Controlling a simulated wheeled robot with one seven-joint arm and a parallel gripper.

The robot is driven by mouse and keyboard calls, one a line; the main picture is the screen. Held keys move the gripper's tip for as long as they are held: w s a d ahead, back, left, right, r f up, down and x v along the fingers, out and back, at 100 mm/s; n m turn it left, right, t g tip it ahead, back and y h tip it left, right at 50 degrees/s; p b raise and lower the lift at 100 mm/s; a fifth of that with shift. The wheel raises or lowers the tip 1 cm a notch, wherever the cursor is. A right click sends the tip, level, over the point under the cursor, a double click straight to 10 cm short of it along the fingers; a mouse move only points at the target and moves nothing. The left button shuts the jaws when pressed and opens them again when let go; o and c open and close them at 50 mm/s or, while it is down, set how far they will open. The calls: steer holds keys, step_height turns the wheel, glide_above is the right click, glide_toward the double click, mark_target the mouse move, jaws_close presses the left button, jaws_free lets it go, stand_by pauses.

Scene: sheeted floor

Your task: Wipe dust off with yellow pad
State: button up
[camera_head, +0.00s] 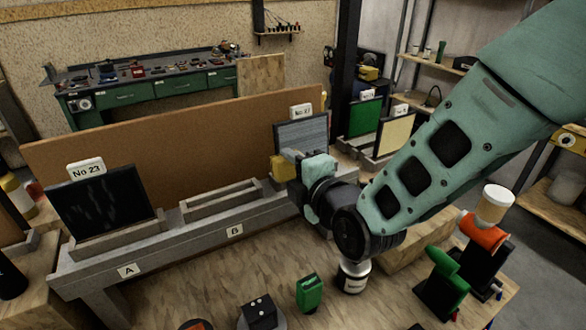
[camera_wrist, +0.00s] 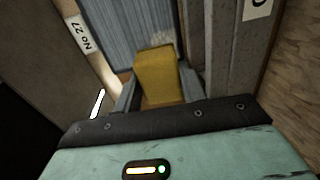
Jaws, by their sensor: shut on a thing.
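My gripper (camera_head: 290,168) is shut on the yellow pad (camera_head: 279,168), in front of a grey striped panel (camera_head: 303,132) tagged No 27. In the wrist view the yellow pad (camera_wrist: 155,76) sits between my fingers, with its far end at the striped panel (camera_wrist: 128,32). A pale dusty patch (camera_wrist: 162,39) shows on the panel just beyond the pad. I cannot tell whether the pad touches the panel. A black panel (camera_head: 100,205) tagged No 23 stands in a holder at the left, with pale streaks on it. My arm hides part of the right side.
A grey rail (camera_head: 180,238) with A and B tags runs before a brown board (camera_head: 190,150); its B holder (camera_head: 222,200) is empty. Green (camera_head: 364,118) and cream (camera_head: 392,135) panels stand behind my arm. Several tools, including a green one (camera_head: 309,292), stand on the front table.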

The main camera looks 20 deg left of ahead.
steer(key=shift+b+x, duration=0.35)
steer(key=shift+x, duration=0.65)
steer(key=shift+w+d+b, duration=0.8)
steer(key=shift+w+d, duration=0.6)
steer(key=shift+w+b, duration=0.1)
steer(key=shift+b, duration=0.4)
steer(key=shift+s+a+r+b, duration=0.1)
steer(key=shift+s+a+b, duration=0.55)
steer(key=shift+s+a, duration=0.85)
steer(key=shift+s, duration=0.15)
steer(key=shift+b+v, duration=0.95)
steer(key=shift+v, duration=2)
steer(key=shift+d, duration=0.2)
